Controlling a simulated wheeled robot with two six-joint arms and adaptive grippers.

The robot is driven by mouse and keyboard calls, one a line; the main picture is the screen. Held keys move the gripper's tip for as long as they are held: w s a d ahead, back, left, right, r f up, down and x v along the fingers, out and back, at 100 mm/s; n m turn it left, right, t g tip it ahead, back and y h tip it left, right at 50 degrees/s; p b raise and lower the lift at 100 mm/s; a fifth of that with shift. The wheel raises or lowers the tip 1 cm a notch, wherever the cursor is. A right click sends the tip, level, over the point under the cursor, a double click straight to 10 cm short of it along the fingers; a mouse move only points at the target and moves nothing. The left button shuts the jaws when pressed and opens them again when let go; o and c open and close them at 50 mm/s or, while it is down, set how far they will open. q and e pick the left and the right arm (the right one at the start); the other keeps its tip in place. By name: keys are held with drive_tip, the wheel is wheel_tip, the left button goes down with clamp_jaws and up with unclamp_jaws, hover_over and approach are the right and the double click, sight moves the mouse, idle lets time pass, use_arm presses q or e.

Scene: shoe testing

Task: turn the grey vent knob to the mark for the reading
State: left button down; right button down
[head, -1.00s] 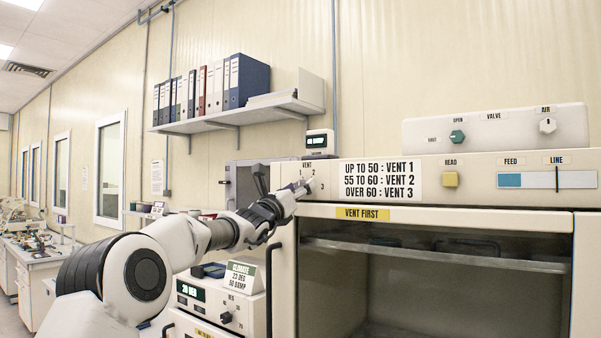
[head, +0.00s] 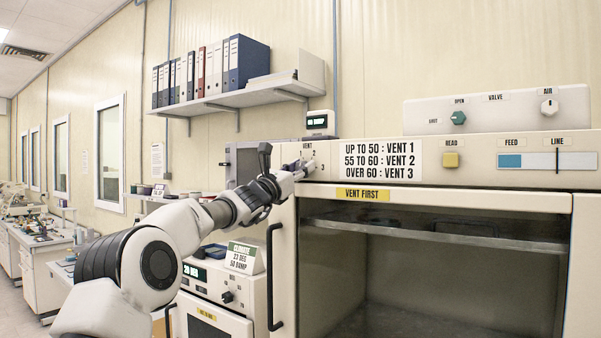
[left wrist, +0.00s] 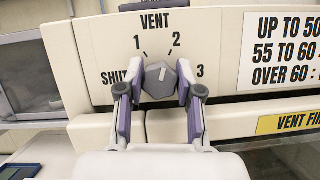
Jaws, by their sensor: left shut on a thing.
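The grey vent knob (left wrist: 160,80) is on the pale panel below the word VENT in the left wrist view. Marks around it read SHUT, 1, 2 and 3. My left gripper (left wrist: 160,88) is shut on the knob, one finger on each side. A paler stripe on the knob's face slants to the upper right, but its exact mark is hard to tell. In the head view my left gripper (head: 299,167) covers most of the knob. The rule sign (head: 380,161) reads up to 50 vent 1, 55 to 60 vent 2, over 60 vent 3.
A small display box (head: 320,123) stands above the panel; its digits are too small to read. A climate card (head: 244,257) stands on a lower unit. A yellow READ button (head: 451,160), a FEED/LINE slider (head: 547,161) and a VALVE/AIR box (head: 496,108) are to the right.

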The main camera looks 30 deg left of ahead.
use_arm(q)
drive_tip(key=m+h, duration=0.1)
drive_tip(key=m, duration=0.2)
drive_tip(key=shift+m+h, duration=0.3)
drive_tip(key=shift+h, duration=0.1)
drive_tip(key=c, duration=0.7)
unclamp_jaws()
drive_tip(key=shift+c, duration=0.2)
drive_tip(key=shift+s+a+f, duration=0.2)
drive_tip(key=shift+s+f, duration=0.05)
drive_tip(key=shift+s, duration=0.35)
drive_tip(key=v, duration=1)
drive_tip(key=shift+s, duration=0.4)
drive_tip(key=shift+w, duration=0.1)
